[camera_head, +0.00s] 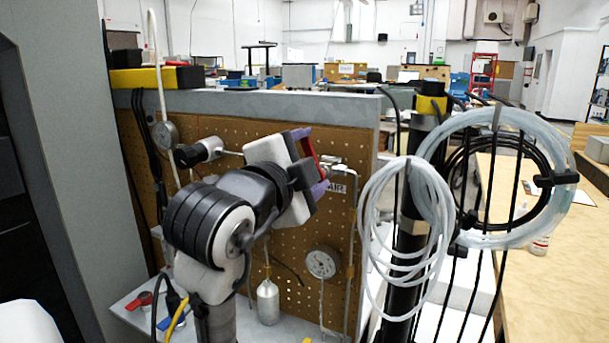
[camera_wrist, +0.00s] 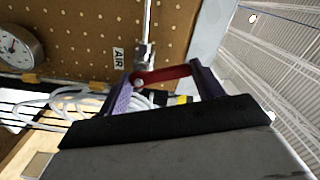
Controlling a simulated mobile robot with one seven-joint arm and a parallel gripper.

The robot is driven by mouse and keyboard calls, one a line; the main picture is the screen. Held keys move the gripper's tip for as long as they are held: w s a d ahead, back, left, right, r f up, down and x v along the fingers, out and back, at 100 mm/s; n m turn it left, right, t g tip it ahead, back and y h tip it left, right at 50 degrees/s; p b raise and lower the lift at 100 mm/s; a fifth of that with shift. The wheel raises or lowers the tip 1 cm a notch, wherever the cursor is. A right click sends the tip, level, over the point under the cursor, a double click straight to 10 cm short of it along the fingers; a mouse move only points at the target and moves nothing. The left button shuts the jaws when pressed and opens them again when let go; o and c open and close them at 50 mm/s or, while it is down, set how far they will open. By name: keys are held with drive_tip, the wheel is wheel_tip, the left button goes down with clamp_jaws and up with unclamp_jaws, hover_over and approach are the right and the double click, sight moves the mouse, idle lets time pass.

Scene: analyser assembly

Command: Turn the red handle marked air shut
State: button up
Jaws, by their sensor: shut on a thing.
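The red handle (camera_wrist: 165,74) sits on a metal valve on the pegboard, beside the white AIR label (camera_wrist: 118,58). In the wrist view the handle lies roughly across the line of the metal pipe (camera_wrist: 149,28). My gripper (camera_wrist: 163,88) has its purple fingers at either end of the handle, shut on it. In the head view my gripper (camera_head: 317,162) reaches the valve from the left, with the red handle (camera_head: 312,150) showing between the fingers. The AIR label (camera_head: 338,188) is partly visible just below. My gripper partly hides the valve.
A pressure gauge (camera_head: 322,262) is low on the pegboard (camera_head: 290,240); another gauge (camera_head: 165,134) is at upper left. A silver bottle (camera_head: 268,302) hangs below my arm. Coiled clear tubes (camera_head: 408,170) hang on a black post right of the board.

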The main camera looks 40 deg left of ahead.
drive_tip(key=shift+w+d+m+b, duration=0.1)
drive_tip(key=shift+d+m+b, duration=0.3)
drive_tip(key=shift+m, duration=0.65)
drive_tip(key=shift+d+m+b, duration=0.1)
drive_tip(key=shift+m+b, duration=0.5)
drive_tip(key=shift+m, duration=0.45)
drive_tip(key=o, duration=1)
